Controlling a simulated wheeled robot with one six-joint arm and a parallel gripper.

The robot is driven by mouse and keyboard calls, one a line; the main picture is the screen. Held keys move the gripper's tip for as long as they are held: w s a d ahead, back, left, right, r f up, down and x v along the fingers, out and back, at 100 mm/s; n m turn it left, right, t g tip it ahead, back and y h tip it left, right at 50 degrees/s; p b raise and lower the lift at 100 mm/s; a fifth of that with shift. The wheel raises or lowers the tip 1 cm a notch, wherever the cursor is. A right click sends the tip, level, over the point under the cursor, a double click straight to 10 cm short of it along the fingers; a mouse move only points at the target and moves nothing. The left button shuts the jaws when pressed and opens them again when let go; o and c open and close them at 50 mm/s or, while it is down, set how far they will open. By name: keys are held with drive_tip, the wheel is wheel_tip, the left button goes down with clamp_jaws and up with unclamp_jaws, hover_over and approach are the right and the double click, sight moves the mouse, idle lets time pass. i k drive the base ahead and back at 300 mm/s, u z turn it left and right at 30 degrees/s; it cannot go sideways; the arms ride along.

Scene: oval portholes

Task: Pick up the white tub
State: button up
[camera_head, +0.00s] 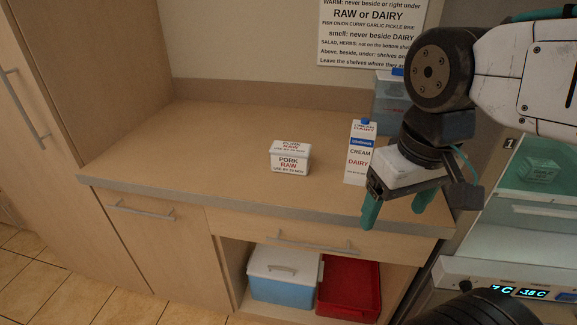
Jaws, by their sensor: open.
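A small white tub (290,159), labelled "PORK RAW" on its lid and front, stands upright on the wooden counter (220,135). My gripper (396,208) is at the right, in front of the counter's right part, with its green fingers pointing down and spread apart. Nothing shows between the fingers. The gripper is to the right of the tub and clear of it in the picture. The tub's front and top show fully; its back is hidden.
A cream carton (359,153) stands between tub and gripper in the picture. A blue-grey container (388,98) is behind it, partly hidden by my arm. Below are a cooler box (283,285) and a red bin (349,284). A fridge (525,215) is at right. The counter's left is clear.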

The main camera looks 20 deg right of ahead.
sight(286, 157)
drive_tip(key=u, duration=2)
drive_tip(key=i, duration=2.15)
drive_tip(key=z, duration=3.05)
